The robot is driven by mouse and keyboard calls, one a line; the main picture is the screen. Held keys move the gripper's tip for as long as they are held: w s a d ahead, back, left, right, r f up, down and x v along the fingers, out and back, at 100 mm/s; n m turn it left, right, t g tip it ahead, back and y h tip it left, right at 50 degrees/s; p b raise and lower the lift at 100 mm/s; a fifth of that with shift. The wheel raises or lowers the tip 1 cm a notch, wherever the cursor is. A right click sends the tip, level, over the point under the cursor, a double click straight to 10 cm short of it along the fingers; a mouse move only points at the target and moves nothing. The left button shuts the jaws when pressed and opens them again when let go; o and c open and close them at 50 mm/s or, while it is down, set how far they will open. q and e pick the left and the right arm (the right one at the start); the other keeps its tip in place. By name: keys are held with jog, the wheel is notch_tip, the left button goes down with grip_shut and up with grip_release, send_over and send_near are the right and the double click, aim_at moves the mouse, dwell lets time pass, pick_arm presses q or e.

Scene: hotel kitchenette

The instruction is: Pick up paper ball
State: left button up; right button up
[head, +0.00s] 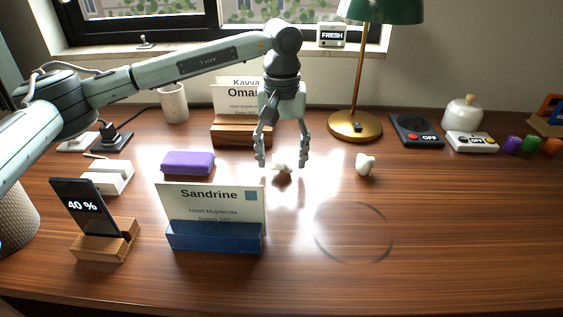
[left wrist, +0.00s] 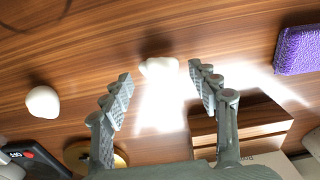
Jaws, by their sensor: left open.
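A small white lump (head: 282,169), which looks like a crumpled paper ball, lies on the wooden desk below my left gripper (head: 282,161). A second white lump (head: 365,164), rounder in the wrist view, lies to its right; I cannot tell for sure which one is the paper ball. My left gripper points down, open and empty, its fingers spread either side of the first lump. In the left wrist view that lump (left wrist: 158,66) shows between and just beyond the fingertips, apart from them. The second lump (left wrist: 42,101) is at the left. My right gripper is not in view.
A purple block (head: 187,163) lies left of the gripper. A blue card holder (head: 214,237) stands in front, a wooden card holder (head: 240,134) behind. The brass lamp base (head: 355,126) is at the back right. The front right desk is clear apart from a ring mark.

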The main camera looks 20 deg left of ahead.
pick_arm(q)
jog(key=shift+f, duration=0.45)
jog(key=shift+c, duration=0.3)
jog(key=c, duration=0.7)
jog(key=shift+r, duration=0.15)
